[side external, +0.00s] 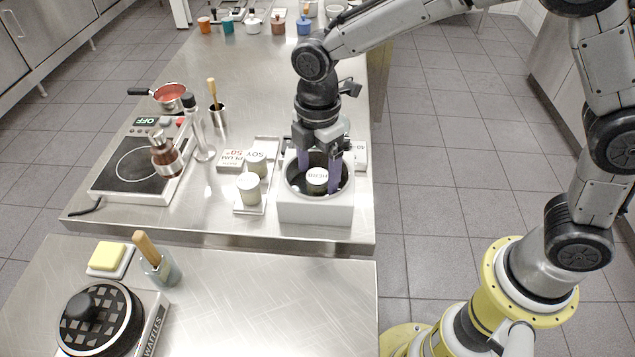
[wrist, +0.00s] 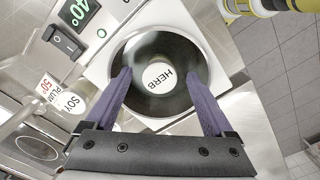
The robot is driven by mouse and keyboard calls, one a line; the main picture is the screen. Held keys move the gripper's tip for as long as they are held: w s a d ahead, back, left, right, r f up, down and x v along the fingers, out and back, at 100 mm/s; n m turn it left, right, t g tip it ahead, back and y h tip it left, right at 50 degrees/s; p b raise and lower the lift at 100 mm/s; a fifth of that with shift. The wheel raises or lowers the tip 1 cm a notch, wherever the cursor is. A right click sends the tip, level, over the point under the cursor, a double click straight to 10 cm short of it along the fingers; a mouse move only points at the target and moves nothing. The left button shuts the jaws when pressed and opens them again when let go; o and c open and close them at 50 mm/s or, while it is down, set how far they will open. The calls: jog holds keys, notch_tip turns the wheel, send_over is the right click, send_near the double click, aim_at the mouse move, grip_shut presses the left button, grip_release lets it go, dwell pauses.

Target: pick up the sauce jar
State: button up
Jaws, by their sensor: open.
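A jar with a white round lid marked HERB (side external: 317,178) stands in the round dark well of a white warmer (side external: 315,212). In the wrist view the HERB lid (wrist: 158,77) lies in the middle of the well. My gripper (side external: 319,176) points down over the well, its two purple fingers apart on either side of the jar. In the wrist view my gripper (wrist: 159,74) is open, with visible space between each finger and the lid. A jar marked SOY (side external: 256,162) and another pale-lidded jar (side external: 249,188) stand left of the warmer. The HERB jar's lower body is hidden in the well.
The well's rim surrounds the fingers closely. A hot plate (side external: 135,165) with a brown bottle (side external: 165,158) and a tall glass bottle (side external: 200,130) stand further left. The warmer's panel shows 40° and a switch (wrist: 67,42). The counter's far middle (side external: 262,75) is clear.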

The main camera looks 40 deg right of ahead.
jog(key=shift+f, duration=0.85)
jog(key=shift+r, duration=0.1)
grip_shut()
